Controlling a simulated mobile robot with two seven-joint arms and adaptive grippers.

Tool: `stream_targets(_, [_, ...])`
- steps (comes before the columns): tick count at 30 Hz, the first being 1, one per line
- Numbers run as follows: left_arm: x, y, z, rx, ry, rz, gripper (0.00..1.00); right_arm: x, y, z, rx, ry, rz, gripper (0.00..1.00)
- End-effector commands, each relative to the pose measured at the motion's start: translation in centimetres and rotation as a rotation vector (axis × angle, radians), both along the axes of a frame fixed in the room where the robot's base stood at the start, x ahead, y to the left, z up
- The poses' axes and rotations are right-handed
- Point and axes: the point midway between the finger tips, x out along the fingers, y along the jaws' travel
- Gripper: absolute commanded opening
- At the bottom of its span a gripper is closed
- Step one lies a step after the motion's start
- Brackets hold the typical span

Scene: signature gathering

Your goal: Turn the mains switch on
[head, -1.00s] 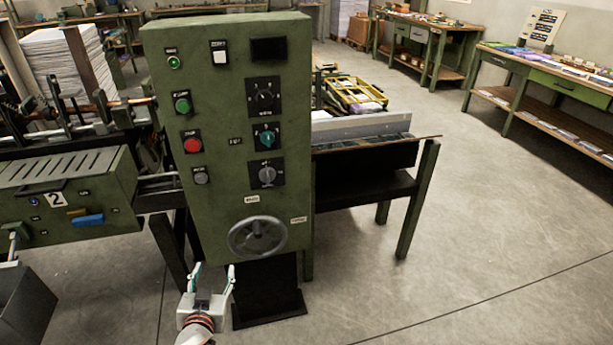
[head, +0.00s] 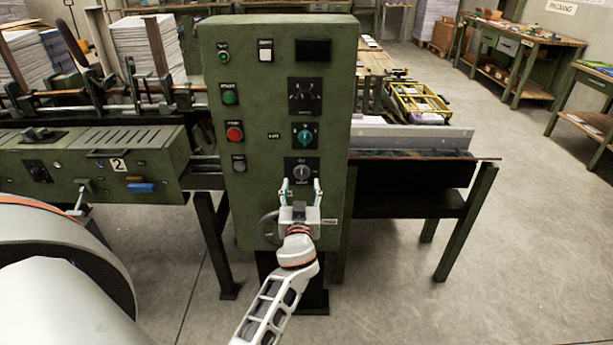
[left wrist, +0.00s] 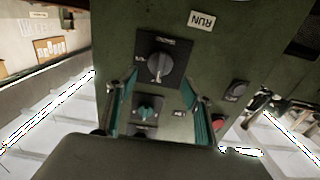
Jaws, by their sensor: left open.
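A green control cabinet (head: 262,205) carries three rotary knobs in its right column. The lowest is a grey knob (head: 302,172) on a black plate; a teal knob (head: 304,135) sits above it and a black knob (head: 304,96) at the top. Their labels are too small to read, so I cannot tell which is the mains switch. My left gripper (head: 300,184) is open and empty, just in front of the grey knob's plate. In the left wrist view the grey knob (left wrist: 158,66) lies just beyond the spread fingers, apparently untouched, with its grip upright. My right gripper is not in view.
A green button (head: 230,97), a red button (head: 235,133) and a grey button (head: 239,164) line the panel's left column. A handwheel (head: 267,228) sits below, partly hidden by my gripper. A dark bench (head: 410,205) adjoins on the right; open floor lies further right.

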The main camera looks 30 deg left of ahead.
Motion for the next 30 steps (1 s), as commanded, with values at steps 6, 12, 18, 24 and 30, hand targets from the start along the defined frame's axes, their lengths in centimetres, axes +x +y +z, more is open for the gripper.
stream_targets(6, [3.0,1.8,0.2,0.001,0.000,-0.001,0.51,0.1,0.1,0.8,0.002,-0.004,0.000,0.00])
stream_targets(12, [4.4,2.6,0.1,0.001,0.000,-0.001,0.51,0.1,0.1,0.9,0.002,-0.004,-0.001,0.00])
stream_targets(18, [4.6,2.8,0.0,0.000,0.001,-0.001,0.51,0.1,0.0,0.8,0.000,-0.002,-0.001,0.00])
stream_targets(24, [4.6,2.8,0.0,0.000,0.001,-0.001,0.27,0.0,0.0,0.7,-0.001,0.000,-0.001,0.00])
stream_targets(30, [4.6,2.8,0.0,0.000,0.001,-0.001,0.13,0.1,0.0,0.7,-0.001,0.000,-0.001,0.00])
